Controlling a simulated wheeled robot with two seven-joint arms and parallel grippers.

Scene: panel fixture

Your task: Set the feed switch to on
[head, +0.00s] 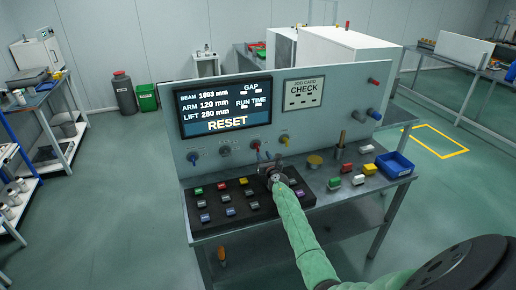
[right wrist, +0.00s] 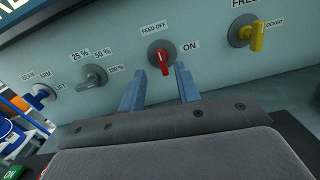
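The feed switch (right wrist: 163,60) has a red handle on a round grey base on the upright panel. Its handle stands close to upright, with the label "FEED OFF" (right wrist: 154,27) above it and "ON" (right wrist: 189,47) to its right. My right gripper (right wrist: 160,82) is open, with one blue finger on each side of the handle's lower end. I see gaps beside the handle; I cannot tell how deep the fingertips reach. My left gripper is not in view.
A yellow knob (right wrist: 257,35) is to the right and a grey percentage selector (right wrist: 92,76) to the left. A screen (head: 226,107) reads "RESET". Below is a dark button box (head: 228,208). A blue bin (head: 395,164) and several coloured blocks lie on the right.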

